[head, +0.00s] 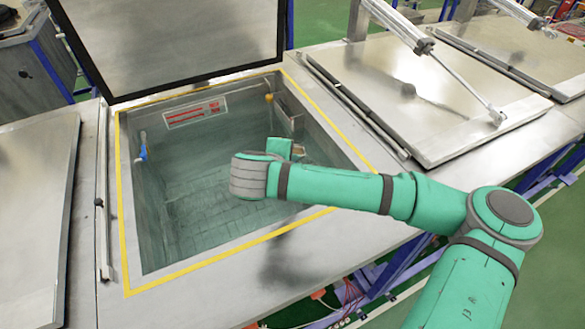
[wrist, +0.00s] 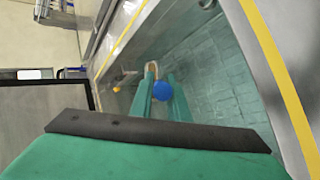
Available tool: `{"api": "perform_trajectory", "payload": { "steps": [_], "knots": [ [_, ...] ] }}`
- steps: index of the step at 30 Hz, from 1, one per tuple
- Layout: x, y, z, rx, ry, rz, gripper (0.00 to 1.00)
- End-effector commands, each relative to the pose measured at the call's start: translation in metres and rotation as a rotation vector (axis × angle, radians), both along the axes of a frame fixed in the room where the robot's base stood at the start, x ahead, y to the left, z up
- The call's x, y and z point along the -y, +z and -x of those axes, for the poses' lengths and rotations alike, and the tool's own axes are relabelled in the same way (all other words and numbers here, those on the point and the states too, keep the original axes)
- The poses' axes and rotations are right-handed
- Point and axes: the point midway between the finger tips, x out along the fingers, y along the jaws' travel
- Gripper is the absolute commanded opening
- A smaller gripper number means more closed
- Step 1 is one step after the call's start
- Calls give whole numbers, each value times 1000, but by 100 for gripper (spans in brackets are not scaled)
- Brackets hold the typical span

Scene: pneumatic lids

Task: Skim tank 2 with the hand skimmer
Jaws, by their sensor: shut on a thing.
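An open tank (head: 185,200) with a yellow-edged rim lies in front of me, greenish inside; no number on it is readable. Its lid (head: 180,40) stands raised at the back. My arm reaches in from the right over the tank, and my gripper (head: 290,150) is over the tank's right part. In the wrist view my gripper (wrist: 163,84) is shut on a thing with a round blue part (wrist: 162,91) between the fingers. A small pale piece (wrist: 152,68) shows at the fingertips. This looks like the hand skimmer; its far end is mostly hidden.
A blue item (head: 142,150) hangs at the tank's left wall. A red-marked plate (head: 195,113) is on the back wall, and a small yellow piece (head: 269,98) is at the back right. Closed lids flank the tank, left (head: 35,200) and right (head: 430,95), with a piston (head: 400,25) above the right one.

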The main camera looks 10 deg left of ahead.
Motion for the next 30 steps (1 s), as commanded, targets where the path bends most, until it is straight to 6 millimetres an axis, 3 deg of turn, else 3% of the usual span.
{"api": "perform_trajectory", "payload": {
  "steps": [30],
  "knots": [
    [0, 87, 0, 2, 0, -1, 0]
  ]
}}
